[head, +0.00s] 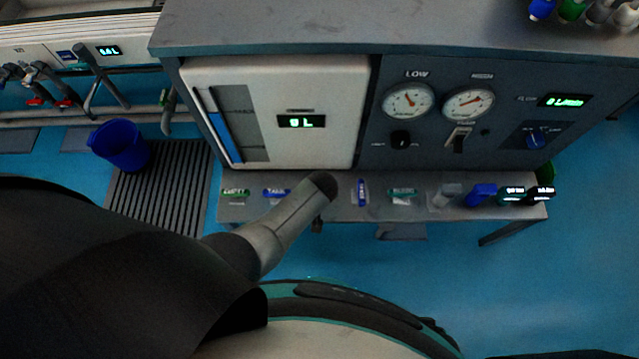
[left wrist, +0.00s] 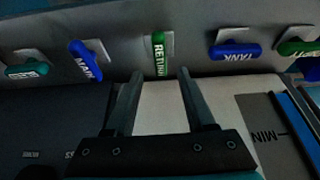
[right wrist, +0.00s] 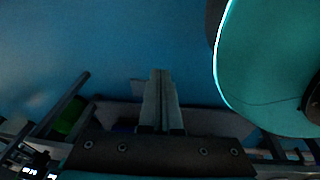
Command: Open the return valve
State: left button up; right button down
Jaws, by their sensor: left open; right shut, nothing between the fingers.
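The return valve has a green handle marked RETURN (left wrist: 160,45), pointing across the panel in the left wrist view. My left gripper (left wrist: 157,74) is open, its two fingers either side of the handle's line and just short of it; no contact is visible. In the head view my left arm covers the return valve's place in the row, and the left fingers are hidden. My right gripper (right wrist: 160,74) is shut and empty in the right wrist view, over blue floor. It does not show in the head view.
Beside the return valve are the blue MAIN handle (left wrist: 86,60) and blue TANK handle (left wrist: 235,50). A green handle (head: 235,193) and another green handle (head: 402,193) lie further out. The tank cabinet (head: 340,100) rises behind the shelf. A blue bucket (head: 120,146) stands left.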

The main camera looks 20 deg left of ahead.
pick_arm(q)
jog(key=p+v, duration=0.7)
jog(key=v, duration=0.3)
jog(key=shift+r, duration=0.15)
pick_arm(e)
jog(key=s+a+r+g, duration=0.1)
jog(key=s+a+r, duration=0.3)
jog(key=s+r, duration=0.2)
jog(key=shift+s+y, duration=0.3)
jog(key=shift+s, duration=0.45)
pick_arm(q)
jog(key=s+a+f+m+g, duration=0.1)
jog(key=s+a+f+m, duration=0.1)
jog(key=s, duration=0.7)
jog(key=s+a+f+m+g+h, duration=0.1)
jog(key=s+a+f+m, duration=0.1)
jog(key=s+a+f, duration=0.2)
jog(key=s+a+f+m+g, duration=0.1)
jog(key=s+a+f, duration=0.3)
jog(key=s, duration=1.2)
notch_tip(320, 180, down, 4)
jog(key=shift+s+r+m, duration=0.1)
jog(key=shift+s+m, duration=0.1)
jog(key=shift+m, duration=0.2)
